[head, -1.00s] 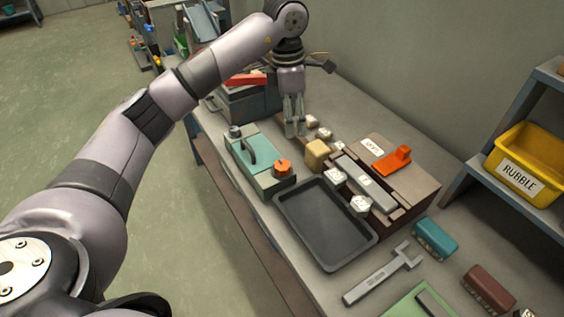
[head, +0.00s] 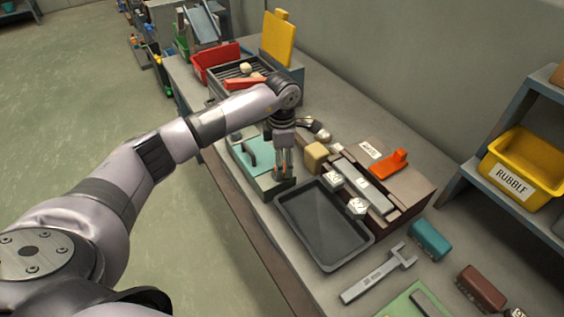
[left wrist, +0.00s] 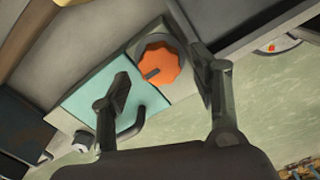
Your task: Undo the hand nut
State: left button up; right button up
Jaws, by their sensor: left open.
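The orange hand nut (left wrist: 160,62) shows in the left wrist view as a scalloped round knob with a dark slot mark. It sits on one end of the teal clamp fixture (left wrist: 92,98), which has a dark curved handle. My left gripper (head: 284,177) points down over this end of the fixture (head: 243,166) in the head view and mostly hides the nut. In the left wrist view its open fingers (left wrist: 160,76) lie to either side of the nut. I cannot tell whether they touch it. My right gripper is not in view.
A dark tray (head: 300,232) lies just right of the fixture. A tan block (head: 316,155), white labelled pieces (head: 357,208) and a brown box with an orange handle (head: 390,166) stand beyond it. A grey wrench (head: 375,278) lies in front. A red bin (head: 214,62) stands at the back.

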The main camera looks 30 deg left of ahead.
pick_arm(q)
jog(key=shift+f, duration=1.1)
jog(key=shift+c, duration=0.6)
jog(key=c, duration=1)
